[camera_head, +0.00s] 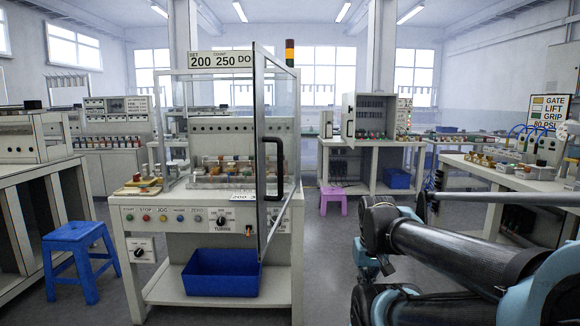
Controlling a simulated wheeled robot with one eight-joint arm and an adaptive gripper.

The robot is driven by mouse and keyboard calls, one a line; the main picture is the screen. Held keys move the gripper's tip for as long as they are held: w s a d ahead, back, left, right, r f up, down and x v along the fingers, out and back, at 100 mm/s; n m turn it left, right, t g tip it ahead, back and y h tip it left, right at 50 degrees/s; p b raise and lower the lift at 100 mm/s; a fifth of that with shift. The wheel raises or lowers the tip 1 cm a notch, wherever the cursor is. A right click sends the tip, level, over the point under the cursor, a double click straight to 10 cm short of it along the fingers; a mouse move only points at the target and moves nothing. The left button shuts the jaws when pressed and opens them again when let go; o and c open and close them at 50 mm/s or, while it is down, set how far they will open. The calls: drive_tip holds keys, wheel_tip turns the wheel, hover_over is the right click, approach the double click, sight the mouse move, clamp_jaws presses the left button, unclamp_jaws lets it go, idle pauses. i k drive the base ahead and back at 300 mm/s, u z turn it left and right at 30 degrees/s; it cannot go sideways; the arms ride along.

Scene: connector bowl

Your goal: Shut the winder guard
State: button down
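The winder guard (275,75) is a clear panel in a thin metal frame with a black bar handle (276,168). It is hinged on the winder machine (215,245) and stands open, swung out towards me and seen nearly edge-on. Behind it, the winding bay with small coloured parts is exposed. My arm enters from the lower right, folded and well to the right of the guard, not touching it. A small dark part beyond its joint may be my gripper, but its fingers cannot be made out.
A blue bin (221,272) sits on the machine's lower shelf. A blue stool (80,255) stands at left and a pink stool (333,199) stands behind. A bench (490,172) with fittings is at right. The floor between guard and arm is clear.

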sight(259, 53)
drive_tip(key=k, duration=0.65)
drive_tip(key=u, duration=0.65)
